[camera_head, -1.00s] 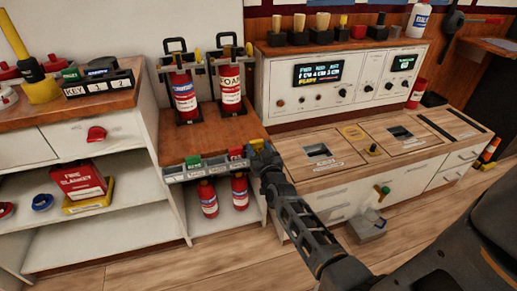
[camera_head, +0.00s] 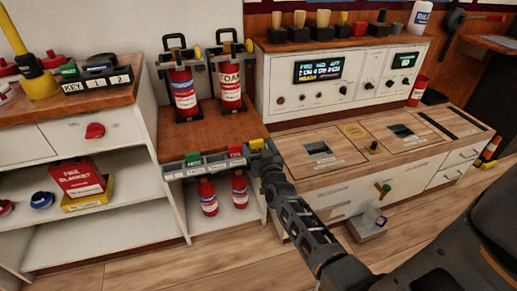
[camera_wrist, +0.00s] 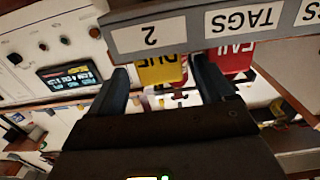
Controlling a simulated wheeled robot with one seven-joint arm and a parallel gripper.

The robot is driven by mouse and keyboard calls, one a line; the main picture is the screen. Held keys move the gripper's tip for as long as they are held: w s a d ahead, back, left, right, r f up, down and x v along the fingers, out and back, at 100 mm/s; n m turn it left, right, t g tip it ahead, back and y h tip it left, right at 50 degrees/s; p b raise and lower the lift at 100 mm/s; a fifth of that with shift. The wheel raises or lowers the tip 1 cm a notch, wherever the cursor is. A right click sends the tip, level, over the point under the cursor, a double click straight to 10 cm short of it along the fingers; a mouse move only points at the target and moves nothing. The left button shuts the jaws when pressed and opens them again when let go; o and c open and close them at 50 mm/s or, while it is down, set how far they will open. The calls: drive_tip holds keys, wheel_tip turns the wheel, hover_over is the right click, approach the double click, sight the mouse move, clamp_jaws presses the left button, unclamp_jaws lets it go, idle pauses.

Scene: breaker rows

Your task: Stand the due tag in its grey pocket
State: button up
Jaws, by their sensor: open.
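The yellow due tag (camera_wrist: 161,70) shows upside down in the wrist view, between my two fingers and partly behind the grey rack. In the head view the yellow tag (camera_head: 257,144) stands at the right end of the grey rack (camera_head: 207,165), on the front edge of the wooden top. My gripper (camera_wrist: 164,82) is open, with a finger on each side of the tag; I cannot tell whether they touch it. In the head view my gripper (camera_head: 262,155) is at that rack end. A red tag (camera_head: 236,151) and a green tag (camera_head: 193,160) also stand in the rack.
Two fire extinguishers (camera_head: 183,90) stand on the wooden top behind the rack, with smaller ones (camera_head: 208,197) on the shelf below. A white control panel (camera_head: 345,75) and wooden counter (camera_head: 355,140) lie to the right. A labelled key holder (camera_head: 97,83) is at the left.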

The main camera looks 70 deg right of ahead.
drive_tip(key=p+v, duration=0.2)
drive_tip(key=v, duration=0.6)
idle(0.5)
drive_tip(key=s+a+r+n+t+y+p, duration=0.25)
drive_tip(key=s+a+r, duration=0.2)
drive_tip(key=a, duration=0.65)
drive_tip(key=s+a+r+n+t+y+p, duration=0.1)
drive_tip(key=s+a+r+n+y+p, duration=0.25)
drive_tip(key=a, duration=0.85)
drive_tip(key=s+a+r+n+y+p, duration=0.1)
drive_tip(key=s+a+r+y, duration=0.3)
drive_tip(key=r, duration=0.5)
drive_tip(key=s+a+r+n+y+p, duration=0.1)
drive_tip(key=s+a+r+n+y, duration=0.2)
drive_tip(key=s+a+r, duration=0.5)
wheel_tip(320, 180, up, 3)
drive_tip(key=shift+s+a+f+y+p, duration=0.2)
drive_tip(key=shift+s+f+y+p, duration=0.15)
drive_tip(key=shift+s, duration=0.5)
